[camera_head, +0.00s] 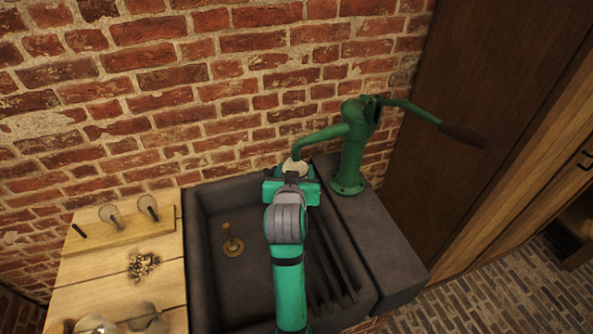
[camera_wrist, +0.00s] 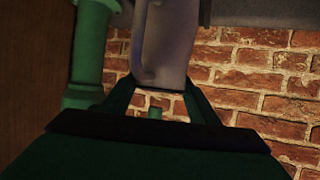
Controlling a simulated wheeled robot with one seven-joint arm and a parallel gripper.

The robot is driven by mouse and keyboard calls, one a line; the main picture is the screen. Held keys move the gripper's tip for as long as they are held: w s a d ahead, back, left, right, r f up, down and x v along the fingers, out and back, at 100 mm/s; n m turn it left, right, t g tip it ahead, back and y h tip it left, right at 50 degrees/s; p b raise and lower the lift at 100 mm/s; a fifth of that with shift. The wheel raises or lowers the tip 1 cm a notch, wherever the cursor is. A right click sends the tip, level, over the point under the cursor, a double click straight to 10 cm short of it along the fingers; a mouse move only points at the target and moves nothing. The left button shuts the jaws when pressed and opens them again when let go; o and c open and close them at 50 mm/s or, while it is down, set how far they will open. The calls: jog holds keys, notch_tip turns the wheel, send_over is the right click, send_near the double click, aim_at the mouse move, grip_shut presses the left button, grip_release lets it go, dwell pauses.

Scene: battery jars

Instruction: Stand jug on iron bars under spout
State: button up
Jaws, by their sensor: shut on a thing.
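A pale jug (camera_head: 294,165) shows its top in the head view, just beyond my gripper (camera_head: 292,176) and close under the tip of the green pump's spout (camera_head: 311,139). In the wrist view the jug (camera_wrist: 164,48) is a grey-white body between the fingers of my gripper (camera_wrist: 152,98), which is shut on it. My gripper and arm hide most of the jug in the head view, so I cannot tell whether its base touches anything. The dark iron bars (camera_head: 335,262) run along the right part of the sink, partly hidden by my arm.
The dark stone sink (camera_head: 196,240) has a brass drain fitting (camera_head: 233,245) in its basin. The green hand pump (camera_head: 350,160) stands on the ledge at right, its handle reaching right. A wooden counter (camera_head: 80,275) at left holds glass pieces. A brick wall (camera_head: 150,90) stands behind.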

jog(key=shift+w+f, duration=0.15)
jog(key=shift+w, duration=0.35)
jog(key=f, duration=0.3)
jog(key=shift+s+d+f, duration=0.1)
jog(key=shift+s+d, duration=0.1)
jog(key=shift+s, duration=0.05)
jog(key=shift+a, duration=0.1)
jog(key=o, duration=1.7)
jog(key=shift+f, duration=0.1)
jog(key=v, duration=1.2)
